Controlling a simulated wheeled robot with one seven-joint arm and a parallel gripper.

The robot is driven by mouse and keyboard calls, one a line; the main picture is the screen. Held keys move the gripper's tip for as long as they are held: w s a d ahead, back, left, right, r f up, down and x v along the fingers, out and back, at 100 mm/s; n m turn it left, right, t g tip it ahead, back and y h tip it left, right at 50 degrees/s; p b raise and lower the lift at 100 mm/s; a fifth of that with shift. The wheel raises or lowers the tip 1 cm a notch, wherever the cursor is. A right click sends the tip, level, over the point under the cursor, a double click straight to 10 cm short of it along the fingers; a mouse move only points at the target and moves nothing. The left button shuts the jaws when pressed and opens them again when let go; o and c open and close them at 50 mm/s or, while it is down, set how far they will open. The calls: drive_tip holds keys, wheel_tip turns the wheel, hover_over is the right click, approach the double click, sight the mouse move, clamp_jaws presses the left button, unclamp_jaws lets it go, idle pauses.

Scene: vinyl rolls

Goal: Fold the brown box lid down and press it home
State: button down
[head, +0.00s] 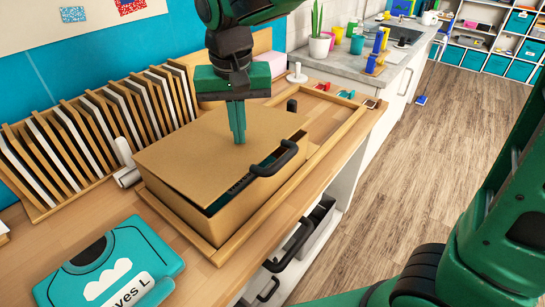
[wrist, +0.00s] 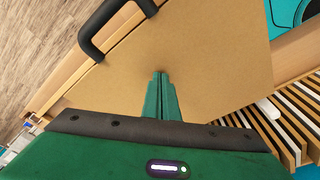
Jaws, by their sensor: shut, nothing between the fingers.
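The brown box (head: 185,205) sits in a shallow wooden tray on the counter. Its lid (head: 190,165) is folded over the top, and a dark gap shows along the front edge near the black handle, so the lid is not flush there. The lid fills much of the wrist view (wrist: 215,65). My gripper (head: 239,138) is shut and empty, pointing down, with its fingertips at or just above the lid; I cannot tell whether they touch. In the wrist view the shut fingers (wrist: 159,78) lie over the lid.
A wooden rack (head: 90,130) of upright boards stands behind the box on the left. A teal folded shirt (head: 110,265) lies at the front left. A black handle (head: 275,160) sticks up at the box's front edge. A potted plant (head: 319,42) and cups stand at the back.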

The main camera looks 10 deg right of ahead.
drive_tip(key=shift+f, duration=1)
wheel_tip(320, 180, up, 9)
idle(1.3)
